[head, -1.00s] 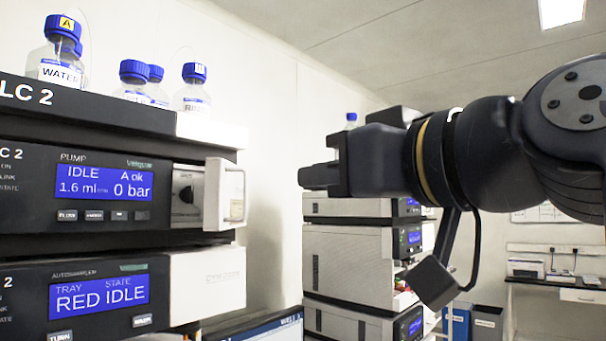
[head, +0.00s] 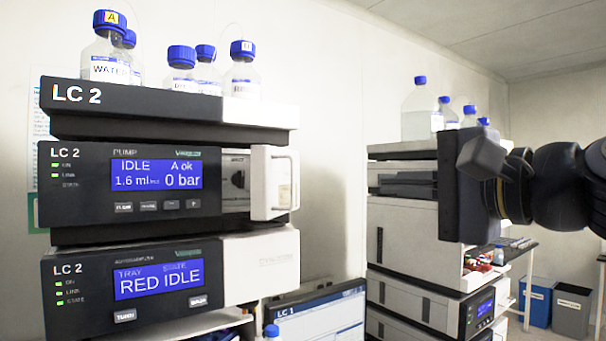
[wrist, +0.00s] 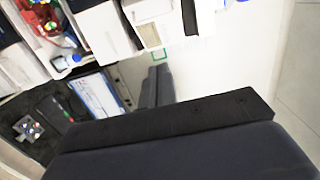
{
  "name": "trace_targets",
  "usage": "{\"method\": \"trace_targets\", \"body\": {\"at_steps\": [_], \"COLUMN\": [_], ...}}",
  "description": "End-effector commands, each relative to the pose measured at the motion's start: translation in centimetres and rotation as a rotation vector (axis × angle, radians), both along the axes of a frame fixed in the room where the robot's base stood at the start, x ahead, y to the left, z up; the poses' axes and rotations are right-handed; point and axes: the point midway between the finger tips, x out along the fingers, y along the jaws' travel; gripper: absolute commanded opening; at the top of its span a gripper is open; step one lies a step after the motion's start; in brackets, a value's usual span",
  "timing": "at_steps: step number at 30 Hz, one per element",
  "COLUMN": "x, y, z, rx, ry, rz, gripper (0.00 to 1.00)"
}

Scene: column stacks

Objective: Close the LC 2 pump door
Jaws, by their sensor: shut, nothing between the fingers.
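The LC 2 pump (head: 90,205) is the upper dark module in the left stack in the head view, its display reading IDLE and 0 bar. Its white door (head: 272,183) stands open at the module's right end, with a handle frame facing right. A round dark fitting shows in the bay left of the door. My gripper (head: 388,184) is at mid-right, clear of the door to its right and apart from it, fingers pointing left. The fingers are shut and empty. In the wrist view my gripper (wrist: 158,75) shows two dark fingers together; I cannot pick out the pump door there.
Bottles with blue caps (head: 242,75) stand on top of the LC 2 stack. The autosampler (head: 75,295) sits below the pump. An LC 1 monitor (head: 320,320) stands between the stacks. Another stack (head: 400,235) is behind my gripper. The air between door and gripper looks clear.

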Motion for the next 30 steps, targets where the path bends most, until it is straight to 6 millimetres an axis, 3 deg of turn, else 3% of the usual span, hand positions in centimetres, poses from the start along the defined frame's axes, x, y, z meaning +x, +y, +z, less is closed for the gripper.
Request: {"method": "trace_targets", "body": {"at_steps": [14, 27, 30], "x": [3.1, 8.0, 8.0], "y": [2.5, 6.5, 7.6], "z": [0.1, 0.1, 0.1], "rx": [0.008, 0.006, 0.006], "ry": [0.006, 0.006, 0.004], "rz": [0.005, 0.006, 0.004], "gripper": [0.00, 0.00, 0.00]}}
